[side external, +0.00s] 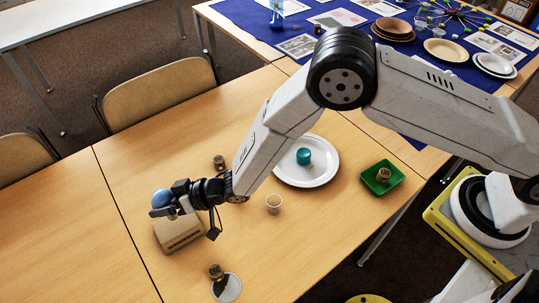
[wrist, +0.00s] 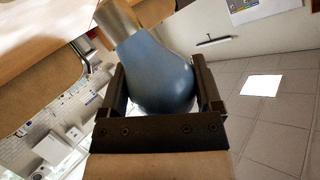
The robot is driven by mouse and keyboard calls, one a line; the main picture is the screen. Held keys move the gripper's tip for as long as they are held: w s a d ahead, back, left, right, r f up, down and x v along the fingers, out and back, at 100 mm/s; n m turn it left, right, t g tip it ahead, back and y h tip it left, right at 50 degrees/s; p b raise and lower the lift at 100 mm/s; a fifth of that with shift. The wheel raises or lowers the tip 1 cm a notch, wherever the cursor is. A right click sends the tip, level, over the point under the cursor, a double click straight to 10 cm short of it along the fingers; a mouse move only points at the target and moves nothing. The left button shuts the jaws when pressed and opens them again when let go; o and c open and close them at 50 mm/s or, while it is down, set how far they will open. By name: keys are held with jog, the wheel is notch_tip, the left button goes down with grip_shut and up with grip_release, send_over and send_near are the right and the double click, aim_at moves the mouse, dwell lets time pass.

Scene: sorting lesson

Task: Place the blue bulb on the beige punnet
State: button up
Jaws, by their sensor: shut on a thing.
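The blue bulb (side external: 162,198) is between the fingers of my gripper (side external: 166,208), above the table's left part in the side view. In the wrist view the bulb (wrist: 156,75) fills the space between the two dark fingers (wrist: 163,95), with its metallic base (wrist: 116,20) pointing up and left. The beige punnet (side external: 180,234) stands on the table just below and right of the bulb. The bulb appears above the punnet's far left side and apart from it. The punnet's inside is partly hidden by my gripper.
A white plate (side external: 328,170) holds a teal object (side external: 303,156). A green tray (side external: 366,180) holds a brass-coloured piece (side external: 383,175). A small cup (side external: 273,203), other brass-coloured pieces (side external: 216,271) and a round disc (side external: 227,288) stand nearby. The table's left part is clear.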

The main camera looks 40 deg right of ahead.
jog(key=shift+w+a+f, duration=0.15)
jog(key=shift+w+f, duration=0.05)
jog(key=shift+f, duration=1.65)
jog(key=shift+f, duration=0.1)
jog(key=o, duration=0.7)
jog(key=shift+s+d+r, duration=0.3)
jog(key=shift+d, duration=0.1)
jog(key=v, duration=1.1)
